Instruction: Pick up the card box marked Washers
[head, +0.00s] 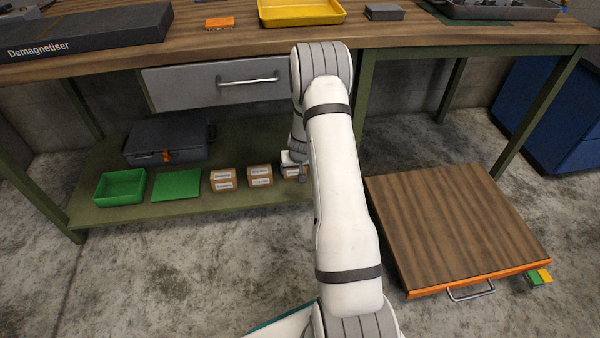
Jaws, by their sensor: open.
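Several small brown card boxes with white labels stand in a row on the green lower shelf. The left box (223,180) and the middle box (260,176) are in plain view. A third box (291,172) at the right is partly hidden by my gripper and arm. The labels are too small to read, so I cannot tell which one says Washers. My gripper (298,173) is low at the third box, mostly hidden behind my own arm. It is open, and I cannot tell whether it touches that box.
A green tray (120,187), a flat green piece (177,184) and a dark case (168,143) share the shelf (195,205). A drawer (215,85) and the worktop (225,40) are above. A wooden-topped unit (455,225) with a handle stands on the right.

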